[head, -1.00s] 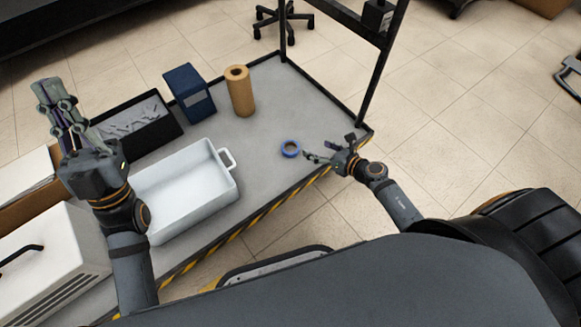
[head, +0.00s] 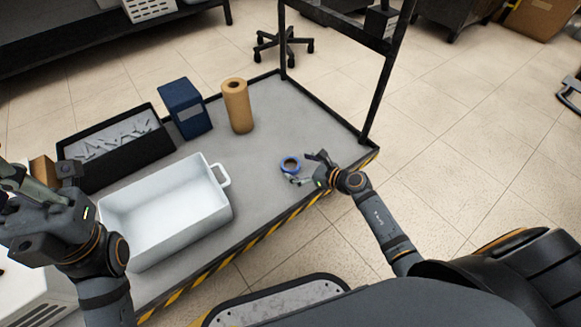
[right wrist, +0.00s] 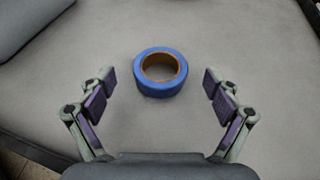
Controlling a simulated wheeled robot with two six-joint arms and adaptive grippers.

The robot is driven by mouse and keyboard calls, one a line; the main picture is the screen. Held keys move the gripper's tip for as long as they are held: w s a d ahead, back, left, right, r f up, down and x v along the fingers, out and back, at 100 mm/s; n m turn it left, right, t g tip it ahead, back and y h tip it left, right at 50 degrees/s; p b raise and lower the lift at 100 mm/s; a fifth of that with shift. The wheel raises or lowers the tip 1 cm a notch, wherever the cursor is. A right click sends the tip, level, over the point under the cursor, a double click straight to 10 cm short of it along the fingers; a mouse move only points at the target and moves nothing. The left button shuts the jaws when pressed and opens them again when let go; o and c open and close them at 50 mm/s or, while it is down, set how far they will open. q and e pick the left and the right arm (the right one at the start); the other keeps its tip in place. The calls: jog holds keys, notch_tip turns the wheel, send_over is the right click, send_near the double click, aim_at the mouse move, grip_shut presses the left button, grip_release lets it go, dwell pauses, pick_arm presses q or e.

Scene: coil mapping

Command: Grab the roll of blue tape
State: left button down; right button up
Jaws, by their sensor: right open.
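The roll of blue tape (head: 290,164) lies flat on the grey table near its front right part. In the right wrist view the tape roll (right wrist: 160,88) sits ahead of and between the spread fingers, with its tan core showing. My right gripper (head: 306,168) is open and empty, close to the roll on its right side. In the right wrist view the right gripper (right wrist: 160,91) shows clear gaps on both sides of the roll, with no contact. My left gripper (head: 22,190) is at the left edge, partly cut off, so its fingers cannot be judged.
A white tray (head: 225,208) stands left of the tape. A brown roll (head: 237,106), a blue box (head: 186,108) and a black bin (head: 100,183) with grey pieces stand behind. The table (head: 275,110) has a raised dark rim and a post at the right corner. The area around the tape is clear.

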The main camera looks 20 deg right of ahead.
aim_at(285, 162)
jog(key=b+x, duration=0.1)
jog(key=x, duration=0.2)
jog(key=shift+w+f+b, duration=0.1)
jog(key=shift+f+b, duration=0.25)
jog(key=shift+w+a, duration=0.3)
jog(key=shift+w, duration=0.1)
jog(key=c, duration=1.2)
